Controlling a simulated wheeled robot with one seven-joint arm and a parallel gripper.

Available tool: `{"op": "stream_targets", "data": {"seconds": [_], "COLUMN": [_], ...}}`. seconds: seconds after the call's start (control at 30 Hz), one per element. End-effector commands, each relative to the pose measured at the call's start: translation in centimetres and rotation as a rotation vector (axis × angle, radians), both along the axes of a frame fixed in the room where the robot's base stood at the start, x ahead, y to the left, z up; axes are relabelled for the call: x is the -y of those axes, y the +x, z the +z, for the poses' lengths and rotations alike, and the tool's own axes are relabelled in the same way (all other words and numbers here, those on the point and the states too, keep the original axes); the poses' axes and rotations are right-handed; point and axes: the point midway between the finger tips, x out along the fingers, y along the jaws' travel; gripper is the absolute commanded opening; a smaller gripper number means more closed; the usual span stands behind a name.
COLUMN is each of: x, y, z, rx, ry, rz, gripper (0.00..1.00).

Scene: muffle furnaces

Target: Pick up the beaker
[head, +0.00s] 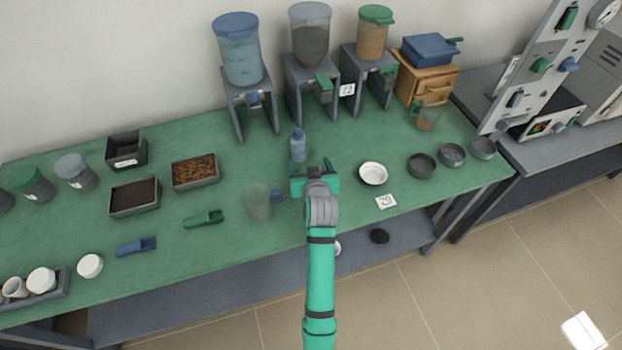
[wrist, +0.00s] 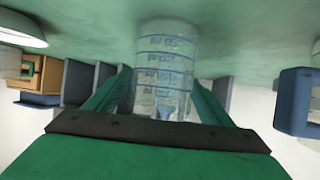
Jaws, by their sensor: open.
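The beaker (wrist: 163,65) is clear, with graduation marks, and stands on the green bench in the wrist view, which shows the scene upside down. It is between the two fingers of my open gripper (wrist: 160,95); the fingers flank it, and I cannot tell whether they touch it. Its rim end is partly hidden by my gripper. A blue patch shows through its clear wall.
A clear jug (head: 257,203) with a blue handle is close on the left, and a white bowl (head: 373,173) on the right. Dispensers on stands (head: 250,95) line the back. Trays and scoops lie left.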

Motion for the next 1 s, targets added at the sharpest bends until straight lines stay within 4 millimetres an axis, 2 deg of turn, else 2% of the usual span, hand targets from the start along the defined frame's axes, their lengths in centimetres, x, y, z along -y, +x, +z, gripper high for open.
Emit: {"op": "stream_targets", "data": {"seconds": [0.13, 0.3, 0.33, 0.73, 0.87, 1.0], "x": [0.0, 0.0, 0.0, 0.0, 0.0, 0.0], "y": [0.0, 0.0, 0.0, 0.0, 0.1, -0.3], "z": [0.0, 0.0, 0.0, 0.5, 1.7, 3.7], "rx": [0.000, 0.000, 0.000, 0.002, 0.003, 0.003], "ry": [0.000, 0.000, 0.000, -0.001, -0.001, 0.000], "rz": [0.000, 0.000, 0.000, 0.000, 0.001, 0.001], "gripper": [0.75, 0.34, 0.30, 0.30, 0.30, 0.30]}}
